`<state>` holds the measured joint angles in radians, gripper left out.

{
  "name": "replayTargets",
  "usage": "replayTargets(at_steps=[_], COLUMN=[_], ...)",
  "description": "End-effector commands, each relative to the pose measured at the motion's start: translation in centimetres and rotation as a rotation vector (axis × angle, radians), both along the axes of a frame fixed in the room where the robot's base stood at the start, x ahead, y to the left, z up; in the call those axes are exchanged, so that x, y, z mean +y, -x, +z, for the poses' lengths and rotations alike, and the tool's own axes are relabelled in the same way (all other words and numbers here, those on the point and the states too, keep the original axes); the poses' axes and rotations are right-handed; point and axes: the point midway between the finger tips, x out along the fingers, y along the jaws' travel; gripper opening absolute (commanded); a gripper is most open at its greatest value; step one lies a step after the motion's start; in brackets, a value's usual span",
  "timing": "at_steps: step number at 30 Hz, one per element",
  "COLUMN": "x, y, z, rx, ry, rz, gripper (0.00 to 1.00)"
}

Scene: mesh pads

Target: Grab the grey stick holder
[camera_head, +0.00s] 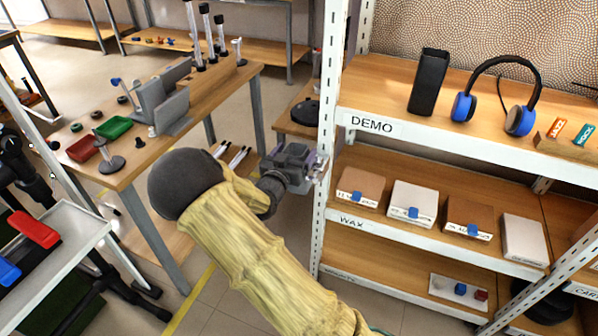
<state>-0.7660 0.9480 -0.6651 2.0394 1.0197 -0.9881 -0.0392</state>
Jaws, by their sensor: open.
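On the wooden table at the left stands a grey angular holder (172,112) with an upright back plate. It may be the grey stick holder, but I cannot tell for sure. Several upright dark-and-white sticks (200,45) stand behind it near the table's back edge, and I cannot make out what holds them. My gripper (318,169) is open, with no object visible in it. It is at the left post of the white shelf, well to the right of the grey holder and apart from it.
The white shelf unit (330,125) at the right carries headphones (520,119), a black box (428,82) and several small boxes. Red (82,149) and green (113,127) trays lie on the wooden table (118,182). A white cart (62,240) stands at lower left. Floor shows between table and shelf.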

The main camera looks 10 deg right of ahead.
Motion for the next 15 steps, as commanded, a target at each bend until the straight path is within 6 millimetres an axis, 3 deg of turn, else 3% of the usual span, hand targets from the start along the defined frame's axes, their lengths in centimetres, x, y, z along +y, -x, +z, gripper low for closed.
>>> replayTargets(at_steps=[15], x=[-0.43], y=[-0.6], z=[0.04], rx=[0.001], ry=[0.001], rz=[0.001], gripper=[0.84])
